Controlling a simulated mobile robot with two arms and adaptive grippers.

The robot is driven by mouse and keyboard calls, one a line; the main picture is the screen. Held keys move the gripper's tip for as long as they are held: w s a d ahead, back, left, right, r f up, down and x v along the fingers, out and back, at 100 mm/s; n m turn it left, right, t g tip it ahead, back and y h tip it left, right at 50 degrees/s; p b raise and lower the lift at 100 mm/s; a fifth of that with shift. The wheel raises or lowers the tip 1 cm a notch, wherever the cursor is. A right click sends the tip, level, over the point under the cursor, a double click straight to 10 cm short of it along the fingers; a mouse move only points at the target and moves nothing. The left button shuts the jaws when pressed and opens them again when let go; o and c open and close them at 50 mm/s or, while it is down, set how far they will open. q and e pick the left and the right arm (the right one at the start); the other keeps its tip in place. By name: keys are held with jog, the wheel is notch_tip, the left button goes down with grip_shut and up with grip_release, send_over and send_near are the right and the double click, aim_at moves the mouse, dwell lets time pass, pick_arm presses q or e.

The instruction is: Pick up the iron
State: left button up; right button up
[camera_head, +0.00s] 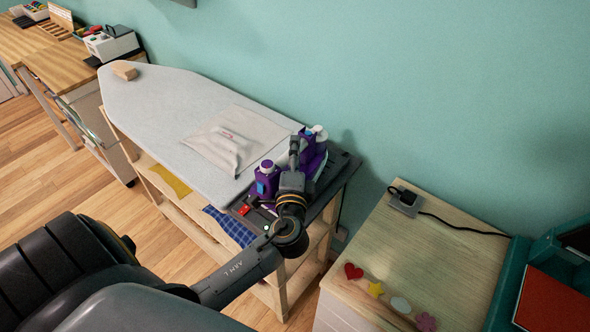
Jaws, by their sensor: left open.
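A purple and white iron (317,147) sits on the dark end plate (343,168) of the ironing board (160,98). A purple piece with a white cap (266,179) stands just left of it; I cannot tell whether it is part of the iron or a separate thing. My left gripper (294,150) is open over the near side of the iron, between these two purple parts, and hides some of them. I cannot tell whether its fingers touch the iron. My right gripper is out of view.
A folded white cloth (222,146) lies on the board. Shelves below hold yellow (170,181) and blue checked (230,226) fabric. At right, a wooden cabinet (440,245) carries a corded dark device (405,200) and small coloured shapes. A teal wall runs behind the board.

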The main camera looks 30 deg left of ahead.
pick_arm(q)
jog(key=shift+x, duration=0.85)
jog(key=shift+s, duration=0.1)
jog(key=shift+c, duration=0.7)
jog(key=shift+f, duration=0.1)
grip_shut()
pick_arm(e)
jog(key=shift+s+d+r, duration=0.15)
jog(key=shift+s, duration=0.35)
pick_arm(q)
jog(key=shift+r, duration=0.25)
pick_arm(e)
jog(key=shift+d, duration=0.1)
pick_arm(q)
jog(key=shift+r, duration=0.1)
